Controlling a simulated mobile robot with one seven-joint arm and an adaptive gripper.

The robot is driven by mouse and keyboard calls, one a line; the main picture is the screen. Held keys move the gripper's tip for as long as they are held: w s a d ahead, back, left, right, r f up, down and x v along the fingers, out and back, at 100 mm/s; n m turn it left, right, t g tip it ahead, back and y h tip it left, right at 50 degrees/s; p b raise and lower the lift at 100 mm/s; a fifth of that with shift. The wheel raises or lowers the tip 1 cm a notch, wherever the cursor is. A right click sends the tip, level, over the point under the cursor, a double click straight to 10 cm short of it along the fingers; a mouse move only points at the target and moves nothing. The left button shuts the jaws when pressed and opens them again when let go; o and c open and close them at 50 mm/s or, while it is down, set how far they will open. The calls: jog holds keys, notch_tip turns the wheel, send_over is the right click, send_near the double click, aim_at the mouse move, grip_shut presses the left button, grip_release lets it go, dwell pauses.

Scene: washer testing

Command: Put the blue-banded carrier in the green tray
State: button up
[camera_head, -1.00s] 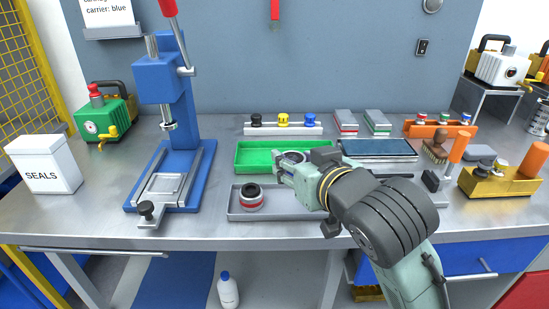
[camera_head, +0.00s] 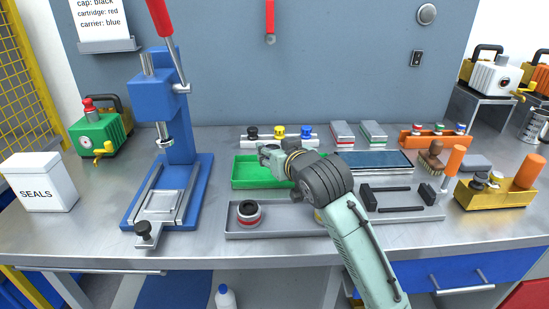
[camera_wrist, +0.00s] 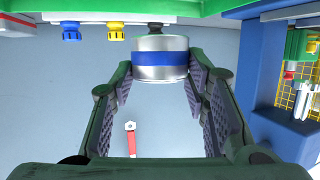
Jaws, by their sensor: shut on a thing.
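The blue-banded carrier (camera_wrist: 160,58), a silver cylinder with a blue band, is between my gripper's fingers in the wrist view. My gripper (camera_wrist: 158,90) is shut on it. In the head view my gripper (camera_head: 266,152) is over the back part of the green tray (camera_head: 245,173), and the carrier is largely hidden there. The green tray's edge (camera_wrist: 205,8) also shows at the top of the upside-down wrist view, close to the carrier. I cannot tell whether the carrier touches the tray.
A red-banded piece (camera_head: 249,212) stands in the grey tray (camera_head: 285,233) in front of the green tray. A blue press (camera_head: 185,120) stands to the left. A rack with black, yellow and blue knobs (camera_head: 265,141) is just behind the green tray.

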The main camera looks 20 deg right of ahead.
notch_tip(320, 180, down, 3)
jog(key=shift+w+f+p, duration=0.15)
jog(key=shift+p, duration=0.3)
jog(key=shift+f, duration=0.1)
jog(key=shift+f+b, duration=0.65)
jog(key=shift+b, duration=0.1)
jog(key=o, duration=1.3)
jog(key=shift+c, duration=0.2)
jog(key=shift+r, duration=0.15)
